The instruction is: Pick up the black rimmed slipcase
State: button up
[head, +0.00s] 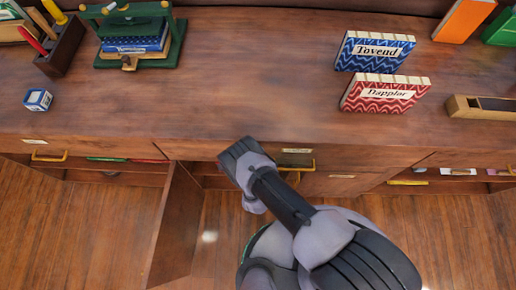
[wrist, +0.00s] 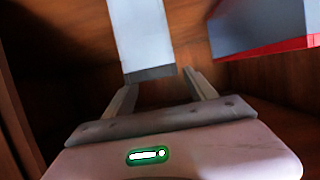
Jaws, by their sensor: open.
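A pale grey-white slipcase with a black rim (wrist: 140,38) shows in the wrist view at top centre, its dark lower edge facing my gripper (wrist: 160,92). My gripper is open, with one finger to each side below that edge. The slipcase appears between or just beyond the fingertips; I cannot tell whether they touch it. In the head view my arm reaches to the desk's front edge, and neither the slipcase nor my fingertips can be made out there.
A blue-grey slipcase with a red rim (wrist: 262,30) is close on the right in the wrist view, inside a wooden compartment. In the head view an open cabinet door (head: 176,228) stands left of my arm. Two patterned books, Tovend (head: 374,51) and Dapplar (head: 385,94), stand on the desktop (head: 230,80).

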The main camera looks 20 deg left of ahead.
jog(key=b+x, duration=0.1)
jog(key=x, duration=0.2)
jog(key=shift+w+f, duration=0.15)
jog(key=shift+w, duration=0.05)
grip_shut()
